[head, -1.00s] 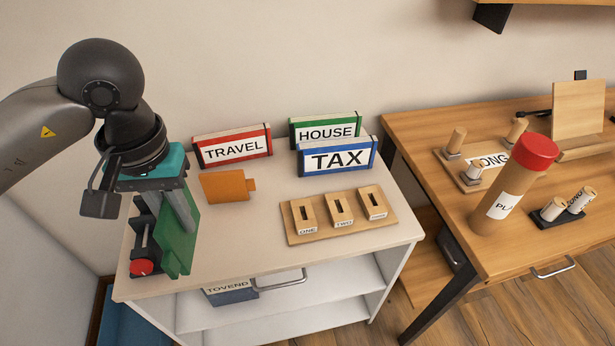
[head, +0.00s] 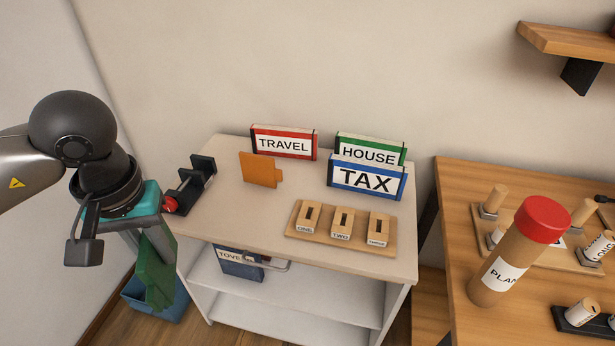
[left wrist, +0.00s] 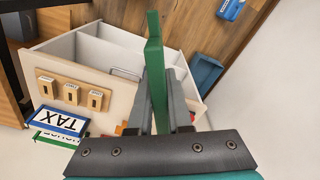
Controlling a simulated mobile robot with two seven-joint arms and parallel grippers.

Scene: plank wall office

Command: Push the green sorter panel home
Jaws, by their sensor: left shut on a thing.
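The green panel (head: 155,268) is held in my left gripper (head: 148,240), off the front left corner of the white cabinet. In the left wrist view the green panel (left wrist: 156,65) stands edge-on between the two fingers (left wrist: 157,112). The fingers are shut on it, and the cabinet lies beyond. A black stand with a red knob (head: 171,204) is on the left of the cabinet top, behind the gripper. An orange panel (head: 258,170) stands on the cabinet top. My right gripper is out of view.
TRAVEL (head: 284,143), HOUSE (head: 368,157) and TAX (head: 366,181) boxes stand at the back of the cabinet top (head: 236,215). A wooden base (head: 297,233) holds three slotted blocks. A blue bin (head: 185,302) is on the floor below the panel. A wooden desk (head: 450,215) stands at right.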

